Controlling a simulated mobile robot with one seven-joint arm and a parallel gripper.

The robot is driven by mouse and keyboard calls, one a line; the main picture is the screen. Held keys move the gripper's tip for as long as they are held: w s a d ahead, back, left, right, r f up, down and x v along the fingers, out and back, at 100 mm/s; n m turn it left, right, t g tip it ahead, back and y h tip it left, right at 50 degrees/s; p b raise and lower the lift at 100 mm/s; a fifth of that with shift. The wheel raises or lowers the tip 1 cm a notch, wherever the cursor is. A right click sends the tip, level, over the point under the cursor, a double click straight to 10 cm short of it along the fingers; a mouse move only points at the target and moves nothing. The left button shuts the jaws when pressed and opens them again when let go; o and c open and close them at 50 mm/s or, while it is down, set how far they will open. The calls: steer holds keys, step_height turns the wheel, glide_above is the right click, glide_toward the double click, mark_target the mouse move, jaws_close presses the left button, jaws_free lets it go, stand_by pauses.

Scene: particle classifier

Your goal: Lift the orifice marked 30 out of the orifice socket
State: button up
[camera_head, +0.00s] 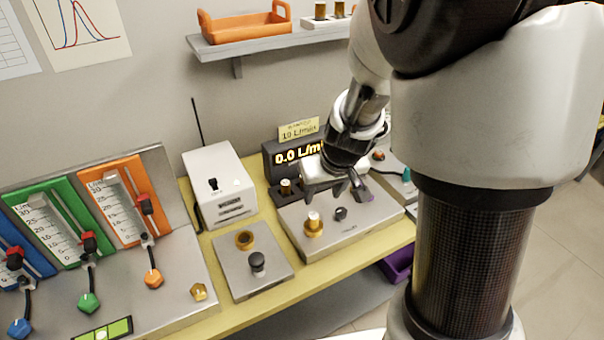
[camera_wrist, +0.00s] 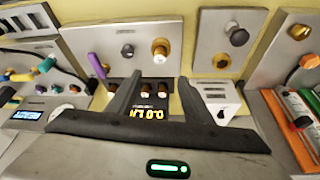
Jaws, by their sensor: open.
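A brass fitting (camera_head: 313,224) with a lighter top stands upright on a steel plate (camera_head: 352,238); it looks like the orifice in its socket, but no number is legible. In the wrist view this brass fitting (camera_wrist: 160,49) is beyond my fingertips. My gripper (camera_head: 350,190) is open and empty, above the back part of the plate, apart from the fitting. In the wrist view my gripper's fingers (camera_wrist: 158,82) spread over a dark rack (camera_wrist: 122,100) holding several small brass pieces (camera_wrist: 146,89). Their markings are too small to read.
A black knob (camera_head: 341,213) stands right beside the fitting. Behind the plate is a dark display (camera_head: 284,157) reading 0.0, under a 10 L/min tag. A white box (camera_head: 218,180) with an antenna and a second plate (camera_head: 236,283) with a brass ring are left.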

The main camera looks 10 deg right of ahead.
mark_target(314, 215)
steer(key=b+x, duration=0.5)
steer(key=x, duration=1.1)
steer(key=shift+s+d+f, duration=0.1)
steer(key=shift+s, duration=0.05)
steer(key=shift+c, duration=0.4)
jaws_close()
